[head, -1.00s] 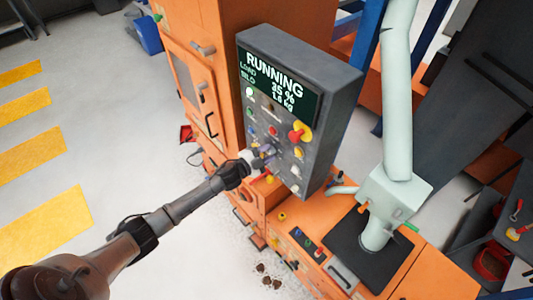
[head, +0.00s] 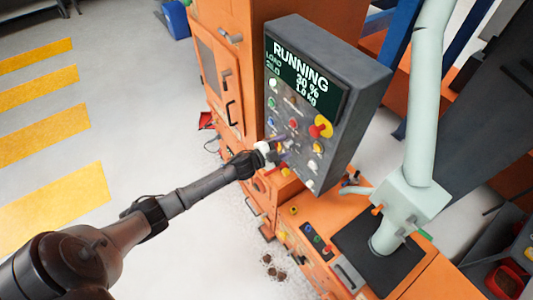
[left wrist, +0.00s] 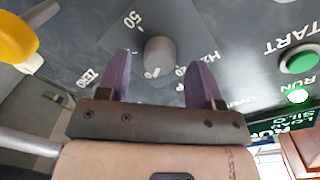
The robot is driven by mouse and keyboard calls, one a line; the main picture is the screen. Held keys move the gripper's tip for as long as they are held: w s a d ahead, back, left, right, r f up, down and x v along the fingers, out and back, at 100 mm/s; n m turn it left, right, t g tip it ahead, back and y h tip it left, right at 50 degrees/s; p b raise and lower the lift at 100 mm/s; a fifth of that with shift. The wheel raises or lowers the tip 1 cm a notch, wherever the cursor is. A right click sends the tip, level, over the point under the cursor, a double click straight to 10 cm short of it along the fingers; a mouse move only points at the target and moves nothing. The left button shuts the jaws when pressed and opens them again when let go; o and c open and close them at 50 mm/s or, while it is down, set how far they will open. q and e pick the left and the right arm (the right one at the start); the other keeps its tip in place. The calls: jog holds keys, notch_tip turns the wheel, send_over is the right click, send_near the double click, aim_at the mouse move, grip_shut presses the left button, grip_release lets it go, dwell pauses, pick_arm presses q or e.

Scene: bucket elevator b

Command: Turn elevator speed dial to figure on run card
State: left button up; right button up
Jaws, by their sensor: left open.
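The grey dial knob (left wrist: 160,57) shows in the left wrist view, with the printed marks "50" and "ZERO" on the panel near it. My left gripper (left wrist: 160,68) is open. Its two purple fingers are on either side of the knob in that view, with gaps at both sides. In the head view my left gripper (head: 277,151) is close to the lower left of the grey control box (head: 360,105). The display (head: 300,82) reads RUNNING, with smaller load and silo figures, seemingly 30 %. I cannot make out a run card. My right gripper is out of view.
A red emergency button (head: 320,127) on yellow stands out to the right of my gripper. A green START button (left wrist: 298,61) and a yellow knob (left wrist: 14,38) flank the dial. A pale chute (head: 425,100) stands at right.

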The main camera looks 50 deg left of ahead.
pick_arm(q)
jog(key=b+v, duration=0.1)
jog(key=v, duration=1.1)
jog(key=shift+s+b, duration=0.4)
jog(key=shift+s, duration=0.05)
jog(key=shift+a, duration=0.15)
